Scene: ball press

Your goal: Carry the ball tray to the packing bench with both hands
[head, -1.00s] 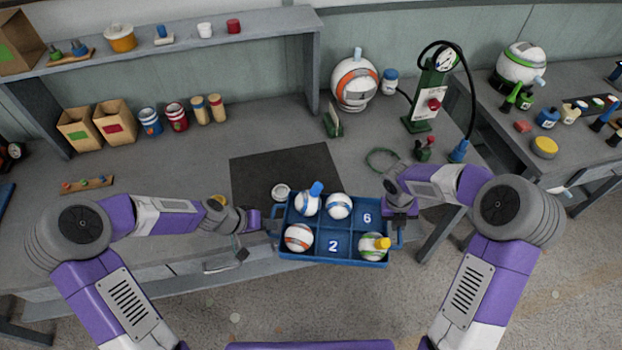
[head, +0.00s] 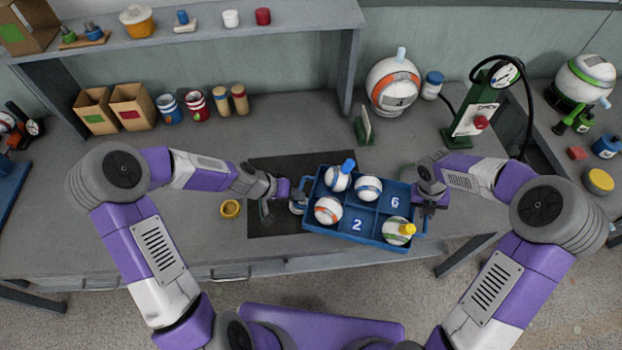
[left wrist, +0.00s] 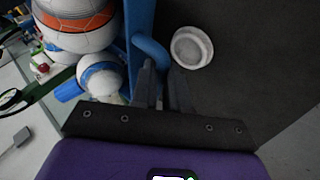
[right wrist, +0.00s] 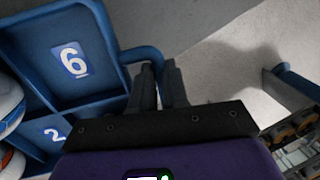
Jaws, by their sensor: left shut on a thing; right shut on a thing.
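The blue ball tray (head: 352,241) is at the centre of the head view, over the bench's front edge. Whether it touches the bench is unclear. It holds a ball with a blue plug (head: 337,181), a blue-striped ball (head: 368,190), an orange-striped ball (head: 327,211) and a green-striped ball with a yellow plug (head: 395,232). Compartments 2 and 6 show empty. My left gripper (head: 299,194) is shut on the left handle (left wrist: 150,52). My right gripper (head: 425,201) is shut on the right handle (right wrist: 143,55). The tray looks about level.
A dark mat (head: 268,222) lies on the grey bench (head: 160,225) behind and left of the tray. A small white cup (left wrist: 192,47) sits by the left handle. A yellow ring (head: 230,209) lies further left.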

